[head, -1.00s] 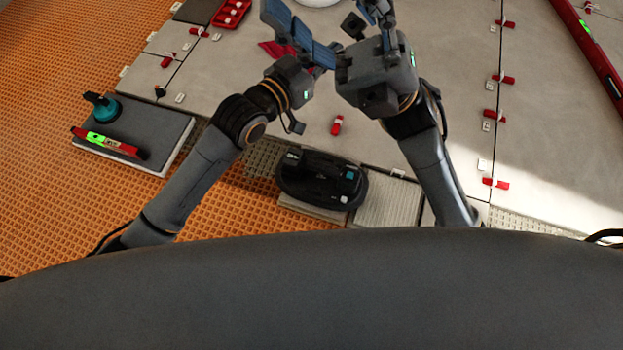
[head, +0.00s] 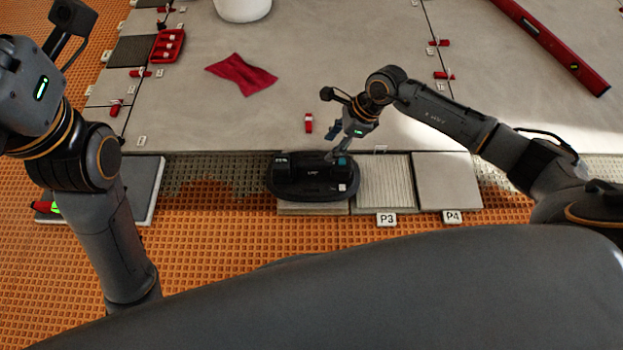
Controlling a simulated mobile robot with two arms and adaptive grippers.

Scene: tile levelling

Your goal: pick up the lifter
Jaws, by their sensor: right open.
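The lifter, a black oval device (head: 308,181) with a raised handle bar and a small teal part, sits on a grey tile piece at the near edge of the tiled floor. My right gripper (head: 337,143) is open and empty, pointing down at the lifter's far right end. It overlaps that edge in the picture; I cannot tell whether it touches. My left arm stands at the left edge of the view, its wrist upper left. Its fingers are out of frame.
A ribbed tile (head: 384,185) and a plain tile (head: 446,182) lie right of the lifter, with labels P3 (head: 386,219) and P4 (head: 452,217). A red cloth (head: 242,75), red tray (head: 160,54), white bucket (head: 243,9) and long red level (head: 555,45) lie beyond.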

